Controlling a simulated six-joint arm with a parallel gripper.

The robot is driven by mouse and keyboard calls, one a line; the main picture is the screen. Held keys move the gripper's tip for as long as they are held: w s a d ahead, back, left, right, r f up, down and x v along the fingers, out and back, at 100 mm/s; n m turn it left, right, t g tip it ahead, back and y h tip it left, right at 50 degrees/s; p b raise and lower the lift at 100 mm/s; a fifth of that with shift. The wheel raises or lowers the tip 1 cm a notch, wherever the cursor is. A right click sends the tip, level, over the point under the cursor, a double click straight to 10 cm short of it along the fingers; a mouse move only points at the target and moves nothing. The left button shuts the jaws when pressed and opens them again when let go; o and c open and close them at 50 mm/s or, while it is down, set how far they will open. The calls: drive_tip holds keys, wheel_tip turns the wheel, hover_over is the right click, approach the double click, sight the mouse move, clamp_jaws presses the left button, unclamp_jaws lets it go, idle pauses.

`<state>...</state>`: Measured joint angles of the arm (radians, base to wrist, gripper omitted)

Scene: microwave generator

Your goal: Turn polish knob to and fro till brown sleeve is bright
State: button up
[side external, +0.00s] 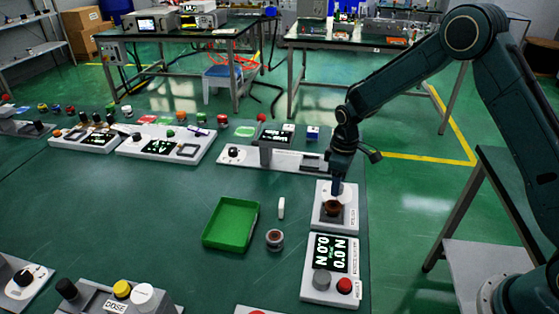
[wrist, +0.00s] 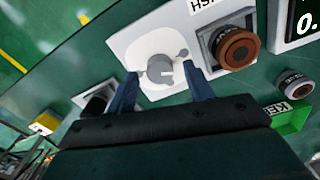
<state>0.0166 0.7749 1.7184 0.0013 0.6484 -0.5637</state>
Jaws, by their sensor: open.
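The white polish unit (side external: 349,221) stands near the table's right edge; its label is partly cut off in the wrist view. In the wrist view, its round grey knob (wrist: 160,70) has a slot and sits on the white plate. The brown sleeve (wrist: 236,49) stands in a grey square holder right of the knob; it is dull reddish-brown with a dark centre. The sleeve also shows below my gripper in the side view (side external: 332,208). My gripper (wrist: 162,84) is open, its blue fingers apart near the knob's two sides. I cannot tell whether they touch it.
A display unit (side external: 312,290) with a grey knob and red button stands in front. A green tray (side external: 231,223), a ringed cylinder (side external: 274,240) and a small white piece (side external: 281,208) lie to the left. A long grey unit (side external: 290,160) stands behind. The table's left middle is clear.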

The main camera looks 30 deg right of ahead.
drive_tip(key=shift+f, duration=0.4)
drive_tip(key=c, duration=1)
drive_tip(key=shift+m, duration=0.4)
drive_tip(key=m, duration=1.2)
